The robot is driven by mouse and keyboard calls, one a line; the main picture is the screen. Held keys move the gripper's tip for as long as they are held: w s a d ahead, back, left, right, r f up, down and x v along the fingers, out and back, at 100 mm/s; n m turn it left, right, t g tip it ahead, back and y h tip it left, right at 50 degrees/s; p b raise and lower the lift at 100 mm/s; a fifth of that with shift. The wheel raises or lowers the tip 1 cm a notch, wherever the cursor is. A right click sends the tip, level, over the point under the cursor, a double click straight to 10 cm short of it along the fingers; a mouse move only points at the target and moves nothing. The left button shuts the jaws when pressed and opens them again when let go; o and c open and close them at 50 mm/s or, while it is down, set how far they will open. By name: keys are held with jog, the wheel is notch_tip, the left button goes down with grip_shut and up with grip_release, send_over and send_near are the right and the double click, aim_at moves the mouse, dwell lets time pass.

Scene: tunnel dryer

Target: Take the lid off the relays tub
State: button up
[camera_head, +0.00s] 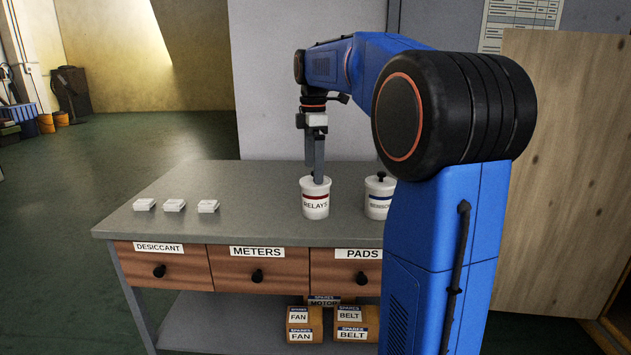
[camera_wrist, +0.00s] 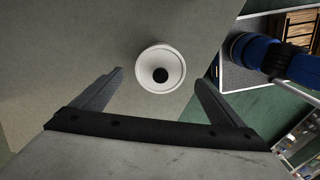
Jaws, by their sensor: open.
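The relays tub (camera_head: 315,204) is white with a red stripe and the label RELAYS, upright on the grey workbench. Its white lid (camera_head: 306,183) is on top, with a dark knob. In the wrist view the lid (camera_wrist: 148,79) is seen from above, its round black knob in the middle. My gripper (camera_head: 317,180) points down over the tub, fingertips close to the knob in the head view. In the wrist view my open gripper (camera_wrist: 158,76) has a finger either side of the lid, with nothing held. The finger height against the knob is hard to tell.
A second white tub (camera_head: 380,198) with a dark knob, its label partly hidden by my arm, stands to the right. Several small white packets (camera_head: 174,205) lie on the left of the workbench (camera_head: 240,190). Labelled drawers and cardboard boxes (camera_head: 305,325) are below. The bench between packets and tub is clear.

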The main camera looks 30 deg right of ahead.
jog(key=shift+f, duration=1.15)
jog(key=c, duration=1.1)
